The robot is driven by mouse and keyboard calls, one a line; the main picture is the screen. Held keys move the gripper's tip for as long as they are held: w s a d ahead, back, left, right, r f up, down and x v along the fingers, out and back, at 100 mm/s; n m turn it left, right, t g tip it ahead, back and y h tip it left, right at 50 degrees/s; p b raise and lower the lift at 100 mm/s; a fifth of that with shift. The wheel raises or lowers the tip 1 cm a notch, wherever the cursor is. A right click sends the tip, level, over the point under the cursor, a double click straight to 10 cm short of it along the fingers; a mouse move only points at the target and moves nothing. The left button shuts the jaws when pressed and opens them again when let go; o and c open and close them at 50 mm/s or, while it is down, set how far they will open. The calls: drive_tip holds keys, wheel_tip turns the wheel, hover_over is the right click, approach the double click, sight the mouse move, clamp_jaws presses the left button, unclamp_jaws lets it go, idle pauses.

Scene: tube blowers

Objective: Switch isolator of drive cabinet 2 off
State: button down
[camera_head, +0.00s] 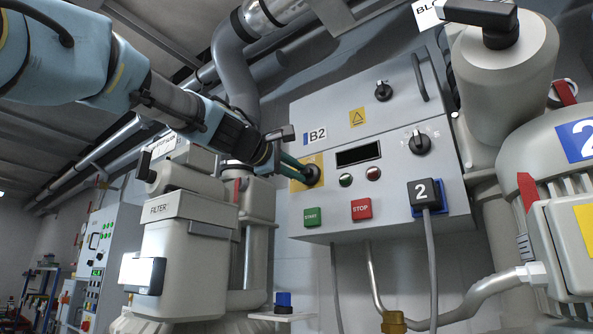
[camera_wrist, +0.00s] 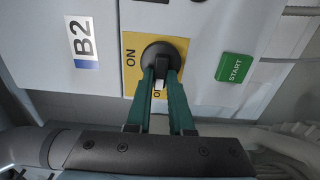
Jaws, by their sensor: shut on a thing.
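The cabinet marked B2 (camera_head: 450,190) is a grey box on the wall, with a black plug numbered 2 (camera_head: 424,195) at its lower right. Its isolator is a round black knob (camera_head: 313,175) on a yellow plate (camera_head: 296,185) at the left edge. In the wrist view the knob (camera_wrist: 165,50) has a bar grip with a pale mark. "ON" reads on the yellow plate (camera_wrist: 131,82); a second label is partly hidden by the fingers. My gripper (camera_wrist: 161,76) has its green fingers shut on the knob's grip; it also shows in the head view (camera_head: 305,172).
A green START button (camera_head: 311,217) and red STOP button (camera_head: 361,209) sit below the isolator. A filter housing (camera_head: 187,240) stands close on the left beneath my arm. Blower machinery (camera_head: 555,150) crowds the right, and a conduit (camera_head: 460,316) runs below the cabinet.

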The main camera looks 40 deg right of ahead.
drive_tip(key=shift+f, duration=0.1)
drive_tip(key=c, duration=0.8)
unclamp_jaws()
drive_tip(key=shift+a, duration=0.1)
drive_tip(key=b+v, duration=0.3)
drive_tip(key=v, duration=0.7)
drive_tip(key=shift+a+b, duration=0.35)
drive_tip(key=shift+b, duration=0.05)
